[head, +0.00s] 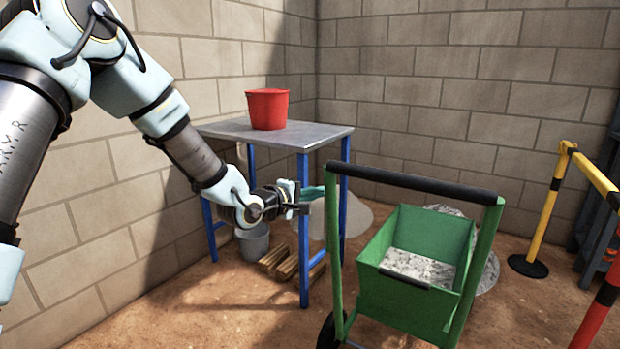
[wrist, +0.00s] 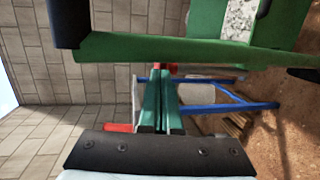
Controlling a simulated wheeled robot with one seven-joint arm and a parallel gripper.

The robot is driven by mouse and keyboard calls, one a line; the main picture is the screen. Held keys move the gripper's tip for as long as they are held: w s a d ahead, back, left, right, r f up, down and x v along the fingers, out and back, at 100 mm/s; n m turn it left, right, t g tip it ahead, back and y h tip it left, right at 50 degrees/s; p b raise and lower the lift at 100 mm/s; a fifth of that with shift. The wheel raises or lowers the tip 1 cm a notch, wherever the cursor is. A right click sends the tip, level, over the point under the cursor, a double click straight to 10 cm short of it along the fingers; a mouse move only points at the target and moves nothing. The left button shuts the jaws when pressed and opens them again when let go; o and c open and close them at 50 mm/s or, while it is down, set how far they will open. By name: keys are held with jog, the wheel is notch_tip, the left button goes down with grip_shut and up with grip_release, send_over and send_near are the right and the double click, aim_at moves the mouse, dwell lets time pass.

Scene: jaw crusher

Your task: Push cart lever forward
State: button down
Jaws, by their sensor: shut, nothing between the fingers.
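The green cart (head: 338,268) stands at the centre right, with a black-gripped bar (head: 410,183) across its top and a green tub (head: 400,300) holding grey crushed material. A short dark handle (head: 405,278) sits on the tub's near rim; I cannot tell whether this or the top bar is the lever. My gripper (head: 318,193) is shut and empty beside the cart's left upright, below the bar. In the wrist view, the shut teal fingers (wrist: 160,92) point at the green upright (wrist: 190,50), close to it. I cannot tell whether they touch. The black grip (wrist: 68,22) shows at upper left.
A blue-legged metal table (head: 225,128) with a red bucket (head: 268,110) stands behind my gripper. A grey bucket (head: 253,243) and wood pieces (head: 280,262) lie beneath. A yellow barrier post (head: 548,210) stands at right. Block walls close the back; foreground floor at left is clear.

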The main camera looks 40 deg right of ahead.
jog(key=d+y+p, duration=0.1)
jog(key=d+p, duration=0.1)
jog(key=p, duration=0.1)
jog(key=w+d+r+y+p, duration=0.1)
jog(key=d, duration=0.1)
jog(key=shift+y, duration=0.3)
jog(key=shift+w+d+f+p, duration=0.1)
jog(key=shift+w+d+p, duration=0.05)
jog(key=shift+d+p, duration=0.3)
jog(key=shift+w+d+f+p, duration=0.1)
jog(key=shift+d+p, duration=0.25)
jog(key=shift+d, duration=0.1)
